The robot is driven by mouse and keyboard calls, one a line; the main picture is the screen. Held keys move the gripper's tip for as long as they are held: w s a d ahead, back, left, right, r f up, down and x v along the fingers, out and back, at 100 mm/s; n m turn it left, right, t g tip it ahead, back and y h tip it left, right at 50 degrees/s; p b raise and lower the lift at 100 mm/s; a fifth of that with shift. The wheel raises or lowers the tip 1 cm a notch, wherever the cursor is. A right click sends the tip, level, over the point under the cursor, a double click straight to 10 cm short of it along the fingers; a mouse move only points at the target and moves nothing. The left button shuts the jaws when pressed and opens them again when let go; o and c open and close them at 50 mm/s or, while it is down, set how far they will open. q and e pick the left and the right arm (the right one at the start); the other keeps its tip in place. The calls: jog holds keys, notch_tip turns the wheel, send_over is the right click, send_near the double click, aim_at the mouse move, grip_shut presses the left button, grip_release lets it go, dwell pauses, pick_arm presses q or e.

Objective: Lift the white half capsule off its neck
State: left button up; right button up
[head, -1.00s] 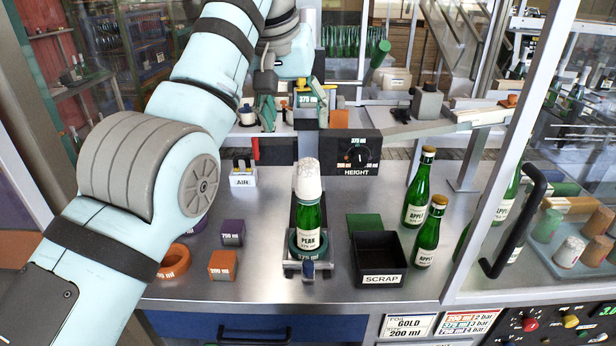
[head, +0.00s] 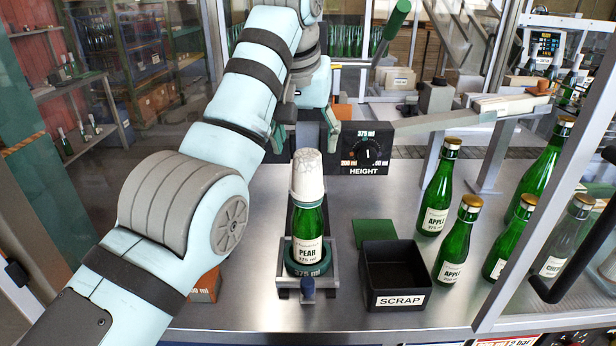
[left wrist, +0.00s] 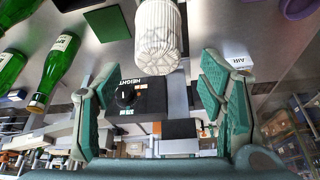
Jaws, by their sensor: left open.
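My right gripper is not seen.
A black SCRAP bin (head: 394,299) stands right of the bottle, with a green block (head: 374,232) behind it. Several APPLE bottles stand farther right, near the glass door. The HEIGHT dial box (head: 366,148) is behind the capsule. An orange block (head: 207,287) is partly hidden by my left arm.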

aim_at(308, 154)
pick_arm(q)
jog(key=x, duration=0.3)
jog(key=shift+w+d+f, duration=0.1)
jog(key=shift+f, duration=0.55)
jog(key=shift+r, duration=0.15)
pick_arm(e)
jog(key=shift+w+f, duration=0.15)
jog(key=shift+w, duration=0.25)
pick_arm(q)
jog(key=c, duration=0.8)
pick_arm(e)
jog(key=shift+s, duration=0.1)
